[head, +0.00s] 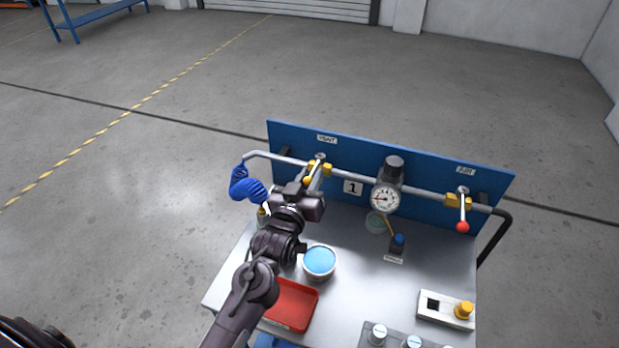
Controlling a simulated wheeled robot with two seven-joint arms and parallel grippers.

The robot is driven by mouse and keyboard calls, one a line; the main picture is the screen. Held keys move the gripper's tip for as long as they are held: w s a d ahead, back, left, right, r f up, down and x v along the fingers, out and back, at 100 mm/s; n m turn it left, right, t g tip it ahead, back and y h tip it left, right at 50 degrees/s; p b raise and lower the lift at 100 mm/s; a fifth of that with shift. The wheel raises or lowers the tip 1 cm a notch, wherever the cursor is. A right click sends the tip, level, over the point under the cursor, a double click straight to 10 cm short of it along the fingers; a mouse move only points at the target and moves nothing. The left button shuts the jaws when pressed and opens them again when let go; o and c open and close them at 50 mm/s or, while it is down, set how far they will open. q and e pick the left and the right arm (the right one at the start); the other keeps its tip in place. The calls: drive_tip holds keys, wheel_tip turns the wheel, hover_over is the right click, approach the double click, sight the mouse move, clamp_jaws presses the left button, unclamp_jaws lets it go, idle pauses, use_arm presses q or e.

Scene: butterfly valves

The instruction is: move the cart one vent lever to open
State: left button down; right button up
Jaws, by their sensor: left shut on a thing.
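The vent valve (316,171) has yellow fittings and sits on the grey pipe under the "VENT" label, at the left of the blue panel (425,182) marked "1". Its metal lever (318,166) runs down from the valve toward the viewer, and its lower end is hidden by my gripper. My left gripper (308,188) is shut on the vent lever, in front of the panel. My right gripper is not in view.
The air lever (463,207) with a red knob hangs down at the right. A gauge (384,198) sits mid-pipe. On the cart top (350,295) are a bowl of blue stuff (319,262), a red tray (292,304) and a switch box (445,309).

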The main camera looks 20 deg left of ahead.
use_arm(q)
drive_tip(key=shift+a+m+h, duration=0.55)
drive_tip(key=shift+m+h, duration=0.15)
drive_tip(key=shift+h, duration=0.6)
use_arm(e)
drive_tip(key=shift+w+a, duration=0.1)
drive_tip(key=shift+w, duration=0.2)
use_arm(q)
drive_tip(key=c, duration=1.5)
unclamp_jaws()
